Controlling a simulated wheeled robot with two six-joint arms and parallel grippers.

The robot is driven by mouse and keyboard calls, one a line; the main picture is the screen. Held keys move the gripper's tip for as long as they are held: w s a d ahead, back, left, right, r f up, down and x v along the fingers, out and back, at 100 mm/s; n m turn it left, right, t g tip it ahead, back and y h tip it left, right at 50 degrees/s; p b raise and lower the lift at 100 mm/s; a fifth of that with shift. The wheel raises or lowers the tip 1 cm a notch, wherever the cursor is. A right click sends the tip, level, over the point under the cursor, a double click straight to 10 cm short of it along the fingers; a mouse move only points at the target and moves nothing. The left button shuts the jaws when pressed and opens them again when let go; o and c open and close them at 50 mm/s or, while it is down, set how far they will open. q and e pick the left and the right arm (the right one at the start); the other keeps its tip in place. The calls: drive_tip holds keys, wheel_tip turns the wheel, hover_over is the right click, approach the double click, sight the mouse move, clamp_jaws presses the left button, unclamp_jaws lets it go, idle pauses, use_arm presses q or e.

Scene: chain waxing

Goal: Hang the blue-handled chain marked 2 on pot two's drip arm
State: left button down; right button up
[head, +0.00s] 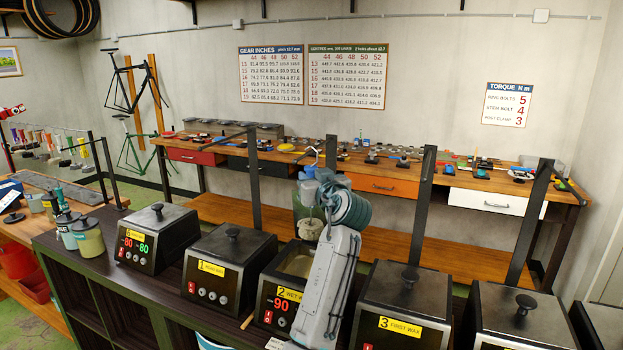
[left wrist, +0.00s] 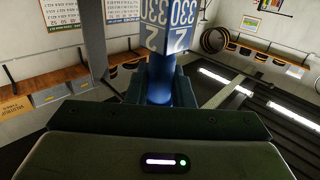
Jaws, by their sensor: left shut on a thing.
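My left gripper (head: 316,182) is shut on a blue handle (head: 309,172) above pot two (head: 276,306). In the left wrist view the blue handle (left wrist: 160,82) stands between the jaws, with a blue and white tag (left wrist: 163,27) reading 330 and 2. A pale chain bundle (head: 309,229) hangs below the gripper, over or just behind the pot; the exact gap is unclear. Pot two is open, shows pale wax (head: 298,263), and reads -90 in red. A dark post (head: 331,150) stands behind it; my arm hides its lower part and its drip arm is unclear.
Lidded pot one (head: 230,262) stands left of pot two, and lidded pot three (head: 403,300) stands right. Other dark posts (head: 253,185) and (head: 427,178) rise behind the row. Jars (head: 88,238) stand at the left end. A tool-covered workbench (head: 400,170) runs behind.

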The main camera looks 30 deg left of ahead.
use_arm(q)
drive_tip(key=c, duration=0.9)
unclamp_jaws()
drive_tip(key=b+v, duration=0.2)
drive_tip(key=v, duration=0.9)
drive_tip(key=shift+d+b, duration=0.1)
drive_tip(key=shift+b, duration=0.2)
